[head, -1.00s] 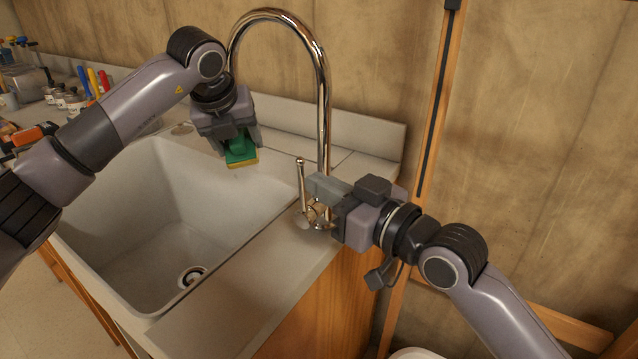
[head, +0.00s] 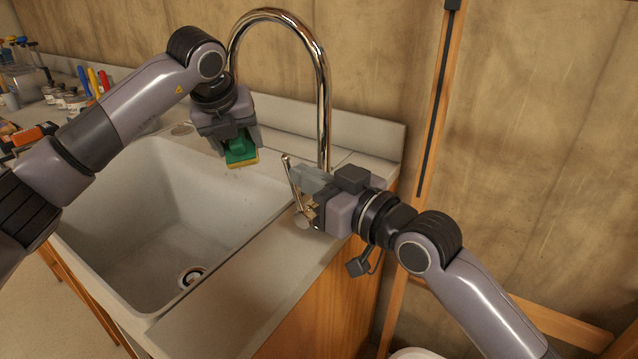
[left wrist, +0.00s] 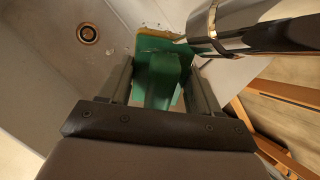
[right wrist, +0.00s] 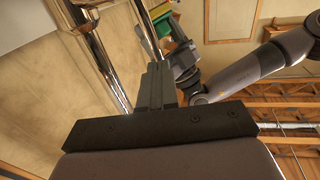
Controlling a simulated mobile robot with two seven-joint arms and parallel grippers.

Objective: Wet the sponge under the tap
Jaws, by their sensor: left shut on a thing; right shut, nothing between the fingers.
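My left gripper (head: 238,146) is shut on a green sponge (head: 240,152) with a yellow underside, above the sink's back right part. In the left wrist view the sponge (left wrist: 155,52) sits between the fingers, right by the chrome spout end (left wrist: 205,25). The tall tap (head: 324,110) arches over to the sponge. Small pale specks show around the sponge, apparently water drops. The tap lever (head: 292,182) leans left. My right gripper (head: 298,176) is shut and empty, its fingertips against or very close to the lever; contact is not clear. The lever also shows in the right wrist view (right wrist: 150,38).
The deep pale sink (head: 150,215) is empty, with a drain (head: 192,277) at its bottom. The counter (head: 225,315) in front is clear. Jars and tools (head: 75,95) stand at the back left. A wooden post (head: 432,130) stands right of the sink.

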